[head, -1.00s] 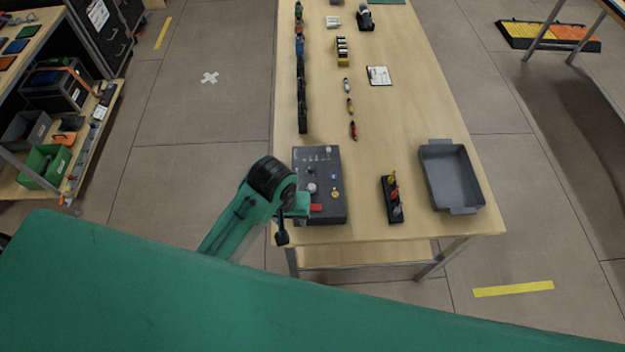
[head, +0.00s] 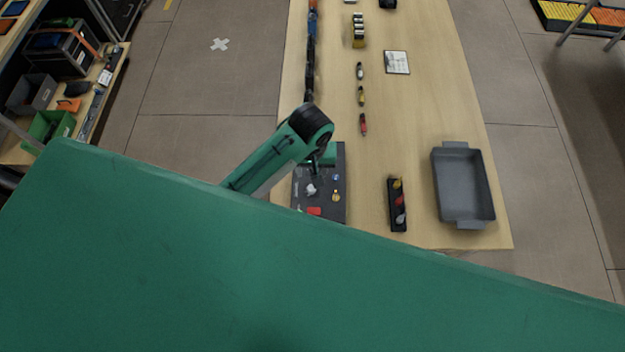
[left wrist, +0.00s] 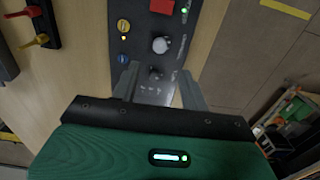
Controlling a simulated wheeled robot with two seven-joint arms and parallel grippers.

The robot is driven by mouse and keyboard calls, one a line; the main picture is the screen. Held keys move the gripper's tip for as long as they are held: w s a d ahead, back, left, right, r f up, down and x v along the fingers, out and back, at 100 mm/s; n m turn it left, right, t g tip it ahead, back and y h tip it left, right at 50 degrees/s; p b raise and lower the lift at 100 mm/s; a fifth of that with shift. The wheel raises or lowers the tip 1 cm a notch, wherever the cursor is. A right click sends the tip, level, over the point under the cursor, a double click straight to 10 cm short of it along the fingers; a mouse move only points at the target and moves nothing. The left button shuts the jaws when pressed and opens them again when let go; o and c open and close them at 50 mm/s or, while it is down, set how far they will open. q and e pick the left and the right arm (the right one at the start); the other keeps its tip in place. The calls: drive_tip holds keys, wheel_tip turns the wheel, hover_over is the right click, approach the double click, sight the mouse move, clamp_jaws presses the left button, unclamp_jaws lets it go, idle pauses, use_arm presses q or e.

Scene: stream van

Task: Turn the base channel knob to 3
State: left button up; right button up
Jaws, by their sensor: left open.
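The dark control panel (head: 334,206) lies on the table, partly covered by my arm. It carries a pale round knob (head: 311,190), which shows as a grey knob (left wrist: 160,45) in the left wrist view. A smaller dark knob (left wrist: 155,75) sits below it there, between my finger ends. A yellow knob (left wrist: 123,25) and a blue knob (left wrist: 123,55) are at the side. The labels are too small to read, so I cannot tell which is the base channel knob. My left gripper (left wrist: 158,73) is open above the panel; contact cannot be told. My right gripper is not in view.
A red block (left wrist: 162,6) is on the panel. A black holder (head: 397,222) with coloured pieces and a grey tray (head: 463,220) stand to the right. Several small coloured items and a card (head: 397,62) lie farther back. Bare table lies between them.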

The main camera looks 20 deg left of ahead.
sight(312, 187)
use_arm(q)
wheel_tip(312, 187, down, 4)
drive_tip(key=shift+a+r+p, duration=0.1)
drive_tip(key=shift+r+p, duration=0.05)
drive_tip(key=shift+p, duration=0.3)
wheel_tip(312, 187, down, 6)
drive_tip(key=shift+w+r+p, duration=0.1)
drive_tip(key=shift+r+p, duration=0.15)
drive_tip(key=shift+p, duration=0.35)
drive_tip(key=shift+f, duration=0.55)
clamp_jaws()
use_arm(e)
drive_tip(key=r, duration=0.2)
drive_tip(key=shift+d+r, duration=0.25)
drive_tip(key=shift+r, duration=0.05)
